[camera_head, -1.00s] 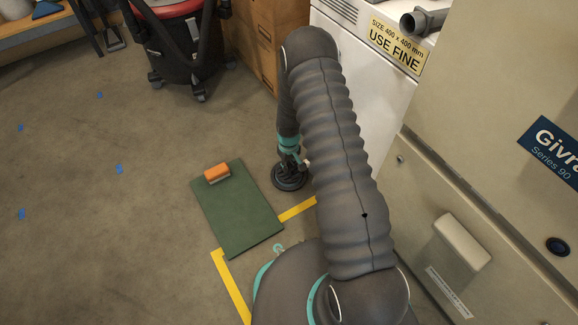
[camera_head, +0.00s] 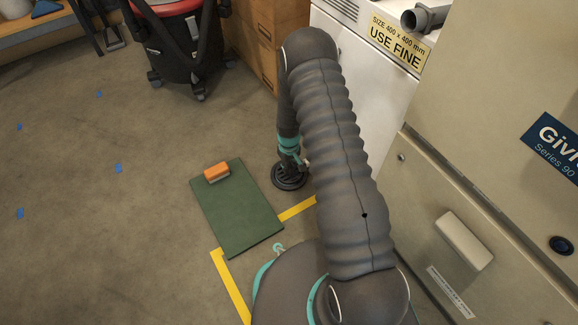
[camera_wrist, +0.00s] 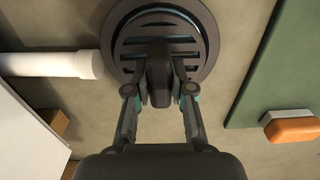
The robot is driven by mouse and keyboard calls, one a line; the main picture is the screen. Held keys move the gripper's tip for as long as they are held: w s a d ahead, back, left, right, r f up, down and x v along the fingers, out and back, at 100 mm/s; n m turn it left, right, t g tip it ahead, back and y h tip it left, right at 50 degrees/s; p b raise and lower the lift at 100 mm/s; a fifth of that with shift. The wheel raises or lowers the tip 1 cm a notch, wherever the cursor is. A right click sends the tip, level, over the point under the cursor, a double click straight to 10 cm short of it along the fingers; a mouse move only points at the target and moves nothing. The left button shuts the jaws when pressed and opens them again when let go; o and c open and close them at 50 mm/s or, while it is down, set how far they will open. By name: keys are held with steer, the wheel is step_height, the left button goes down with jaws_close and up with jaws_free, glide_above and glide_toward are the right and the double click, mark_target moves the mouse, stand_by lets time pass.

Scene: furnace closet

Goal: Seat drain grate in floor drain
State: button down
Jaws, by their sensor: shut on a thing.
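The drain grate (camera_wrist: 190,47) is a dark round disc with slots and a raised central handle. It shows in the wrist view at the top centre, inside a wider dark ring that appears to be the floor drain's rim (camera_wrist: 207,20). My gripper (camera_wrist: 159,85) is shut on the grate's handle. In the head view the dark round shape of the grate and drain (camera_head: 289,178) is at floor level below my gripper (camera_head: 290,163), partly hidden by it. I cannot tell whether the grate lies flush in the ring.
A green mat (camera_head: 237,215) with an orange-topped brush or block (camera_head: 217,172) lies left of the drain. A white pipe (camera_wrist: 50,64) ends beside the drain. A white cabinet (camera_head: 365,85) and a beige furnace (camera_head: 480,170) stand to the right. Open floor lies left.

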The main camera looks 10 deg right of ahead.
steer(key=shift+f, duration=0.8)
steer(key=c, duration=0.9)
jaws_free()
steer(key=shift+r, duration=0.1)
steer(key=shift+r+p, duration=1.95)
steer(key=shift+r, duration=2)
